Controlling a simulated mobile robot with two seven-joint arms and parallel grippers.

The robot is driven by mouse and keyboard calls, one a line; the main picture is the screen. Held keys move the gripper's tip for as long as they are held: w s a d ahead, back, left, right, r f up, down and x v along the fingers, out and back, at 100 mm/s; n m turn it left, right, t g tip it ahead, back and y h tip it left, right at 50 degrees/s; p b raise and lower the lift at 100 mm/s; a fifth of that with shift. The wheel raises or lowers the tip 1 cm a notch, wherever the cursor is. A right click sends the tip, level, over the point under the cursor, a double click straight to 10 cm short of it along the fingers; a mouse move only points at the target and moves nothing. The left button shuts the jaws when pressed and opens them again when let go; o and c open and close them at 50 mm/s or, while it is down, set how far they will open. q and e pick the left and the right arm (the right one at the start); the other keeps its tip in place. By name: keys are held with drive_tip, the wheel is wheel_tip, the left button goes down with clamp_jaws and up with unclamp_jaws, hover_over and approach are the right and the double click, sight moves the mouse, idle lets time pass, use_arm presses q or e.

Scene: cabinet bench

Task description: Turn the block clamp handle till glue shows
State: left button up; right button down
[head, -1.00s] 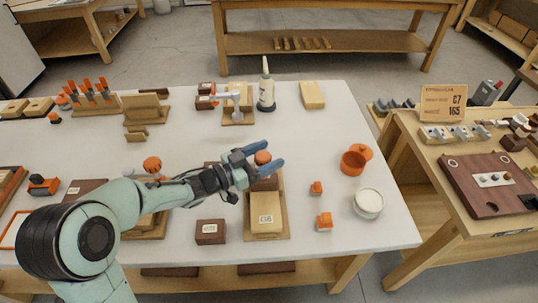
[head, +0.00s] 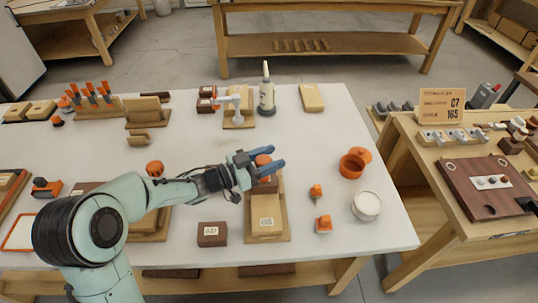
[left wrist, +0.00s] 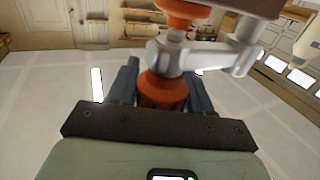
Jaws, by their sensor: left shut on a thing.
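My left gripper (head: 264,161) has its blue fingers shut around an orange clamp handle (head: 263,160) at the back end of the block stand. In the left wrist view the handle (left wrist: 163,92) sits between the two blue fingers, with the grey clamp frame (left wrist: 232,57) and another orange part (left wrist: 183,12) above it. A light wooden block (head: 266,213) with a white label lies on a wooden base just in front of the gripper. The gripper hides most of the clamp in the head view, and I can make out no glue. My right gripper is not in view.
A dark labelled block (head: 211,234) lies left of the base. Two small orange-topped pieces (head: 323,224), a white round tub (head: 366,205) and an orange pot (head: 352,164) stand to the right. A glue bottle (head: 266,94) and another clamp (head: 238,103) stand farther back.

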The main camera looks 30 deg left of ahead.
sight(270, 159)
use_arm(q)
drive_tip(key=m+g+h+p, duration=0.2)
drive_tip(key=p, duration=0.1)
drive_tip(key=shift+d+r, duration=0.1)
drive_tip(key=shift+r, duration=0.1)
drive_tip(key=shift+s+f+m+g+h+p, duration=0.1)
drive_tip(key=shift+s+m+g+h+p, duration=0.05)
drive_tip(key=shift+m+g+h+p, duration=0.7)
drive_tip(key=shift+s+d+f+m+g+h+p, duration=0.1)
drive_tip(key=shift+s+d+m+g+h+p, duration=0.05)
drive_tip(key=shift+m+g+h+p, duration=0.9)
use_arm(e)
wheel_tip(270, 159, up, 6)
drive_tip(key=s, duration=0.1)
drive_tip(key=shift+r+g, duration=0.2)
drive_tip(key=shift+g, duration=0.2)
use_arm(q)
drive_tip(key=shift+g, duration=0.3)
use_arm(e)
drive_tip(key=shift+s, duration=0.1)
use_arm(q)
drive_tip(key=o, duration=1)
wheel_tip(270, 159, up, 20)
drive_tip(key=shift+p, duration=1.1)
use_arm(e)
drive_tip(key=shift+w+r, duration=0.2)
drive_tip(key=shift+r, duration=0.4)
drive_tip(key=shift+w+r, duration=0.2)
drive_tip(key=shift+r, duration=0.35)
